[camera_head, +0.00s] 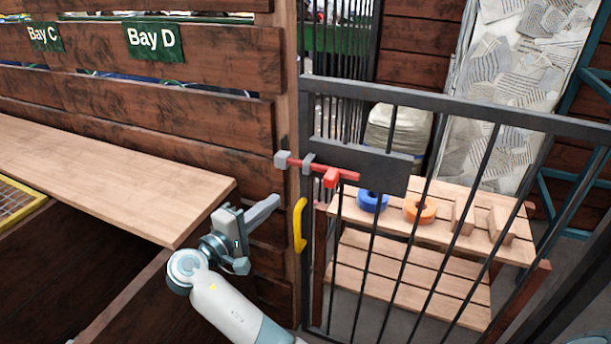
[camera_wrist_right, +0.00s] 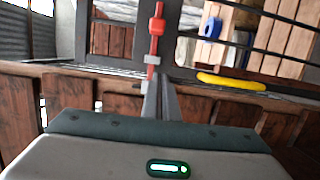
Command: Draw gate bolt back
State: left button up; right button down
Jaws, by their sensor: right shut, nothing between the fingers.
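The red gate bolt (camera_head: 331,177) lies across the upper left of the dark metal gate (camera_head: 369,166). Its rod runs left through a grey guide to a grey block (camera_head: 281,160) at the wooden post. The bolt also shows at the top of the right wrist view (camera_wrist_right: 156,27). My right gripper (camera_head: 277,201) is below and left of the bolt, in front of the wooden wall, apart from it. Its fingers (camera_wrist_right: 165,80) are together and empty, pointing toward the gate. My left gripper is not in view.
A yellow handle (camera_head: 300,225) stands on the gate's left edge, close right of my right gripper. A wooden counter (camera_head: 110,170) lies to the left. Behind the bars, a slatted shelf (camera_head: 400,272) holds a blue ring (camera_head: 372,202), an orange ring (camera_head: 420,210) and wooden blocks.

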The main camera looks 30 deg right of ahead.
jog(key=shift+s+r+m+g, duration=0.15)
jog(key=shift+s+r, duration=0.05)
jog(key=shift+r, duration=0.3)
jog(key=shift+s+r+m+g, duration=0.15)
jog(key=shift+r, duration=0.3)
jog(key=shift+w+d, duration=0.1)
jog(key=w+d+p, duration=0.1)
jog(key=d+p, duration=0.5)
jog(key=d, duration=0.5)
jog(key=shift+w+d, duration=0.2)
jog(key=shift+w, duration=0.1)
jog(key=shift+f, duration=0.1)
